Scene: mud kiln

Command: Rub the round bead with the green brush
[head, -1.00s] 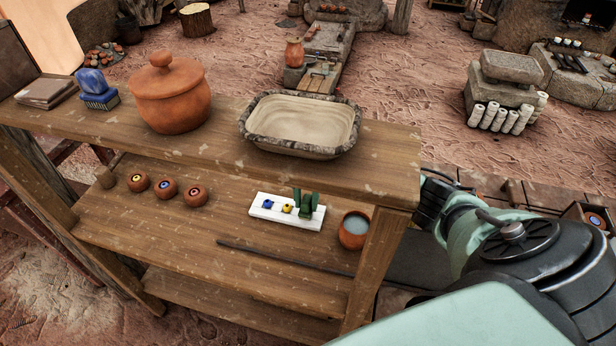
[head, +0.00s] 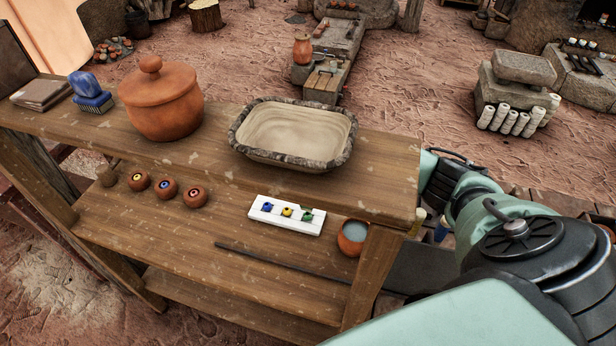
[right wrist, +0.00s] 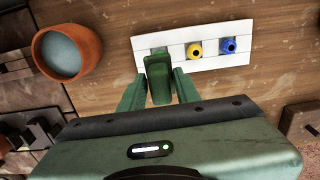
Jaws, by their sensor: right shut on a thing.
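My right gripper (right wrist: 158,88) is shut on a green piece, apparently the green brush (right wrist: 158,80). In the head view the top board hides the gripper. My left gripper is not in view.
A clay cup of water (head: 353,236) stands beside the tray, and a dark rod (head: 280,260) lies in front. Above, the top board (head: 215,165) carries a basin (head: 295,135), lidded pot (head: 160,105) and blue brush (head: 90,92).

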